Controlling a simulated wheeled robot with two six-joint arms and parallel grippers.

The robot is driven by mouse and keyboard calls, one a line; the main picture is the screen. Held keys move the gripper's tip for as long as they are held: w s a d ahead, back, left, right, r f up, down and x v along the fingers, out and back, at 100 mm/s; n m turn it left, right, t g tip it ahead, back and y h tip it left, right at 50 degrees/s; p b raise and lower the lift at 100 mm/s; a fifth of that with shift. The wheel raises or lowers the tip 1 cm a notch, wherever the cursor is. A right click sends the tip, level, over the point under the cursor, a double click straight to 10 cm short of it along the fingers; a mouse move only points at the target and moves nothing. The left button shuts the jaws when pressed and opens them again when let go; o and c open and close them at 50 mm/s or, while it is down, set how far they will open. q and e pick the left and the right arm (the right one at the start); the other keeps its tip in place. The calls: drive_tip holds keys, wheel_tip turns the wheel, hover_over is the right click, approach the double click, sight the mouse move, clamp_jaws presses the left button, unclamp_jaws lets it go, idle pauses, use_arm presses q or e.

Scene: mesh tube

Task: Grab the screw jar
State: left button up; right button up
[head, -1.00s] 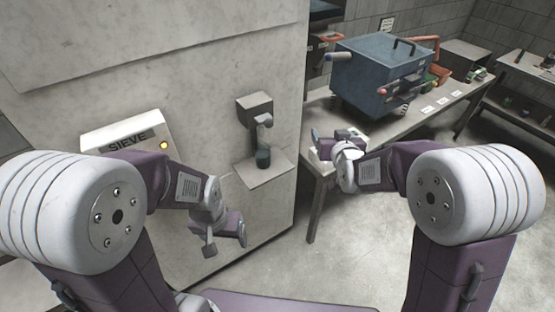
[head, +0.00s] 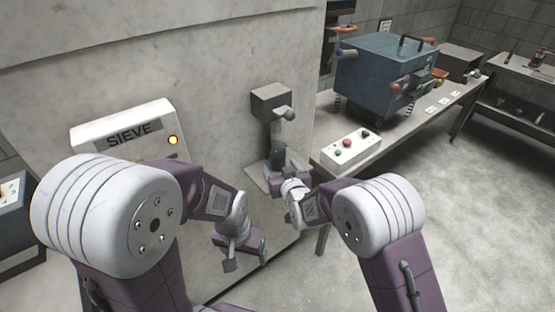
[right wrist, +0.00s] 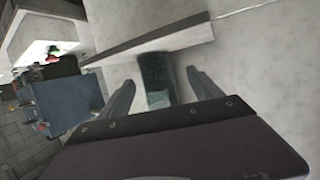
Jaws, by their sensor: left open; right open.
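The screw jar (head: 277,156), a dark greenish jar, stands on a small shelf (head: 256,172) under a grey dispenser on the pale wall panel. Its lower part is hidden behind my right gripper (head: 288,176) in the head view. In the right wrist view, the jar (right wrist: 156,80) lies between the two spread fingers of the right gripper (right wrist: 160,92), with gaps on both sides. Whether it is fully within the fingertips I cannot tell. My left gripper (head: 243,256) is open and empty, lower and left of the shelf.
A grey dispenser (head: 272,103) with a spout sits just above the jar. A white box labelled SIEVE (head: 125,132) is at the left. To the right, a table holds a control box with buttons (head: 351,148) and a blue machine (head: 385,72). The floor at the right is clear.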

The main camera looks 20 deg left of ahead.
sight(280, 162)
drive_tip(key=x, duration=0.6)
drive_tip(key=shift+w+d+r, duration=0.15)
drive_tip(key=shift+w+d, duration=0.05)
drive_tip(key=shift+d, duration=0.1)
drive_tip(key=shift+s, duration=0.15)
drive_tip(key=c, duration=0.4)
clamp_jaws()
drive_tip(key=shift+r+p, duration=0.15)
drive_tip(key=shift+p, duration=0.15)
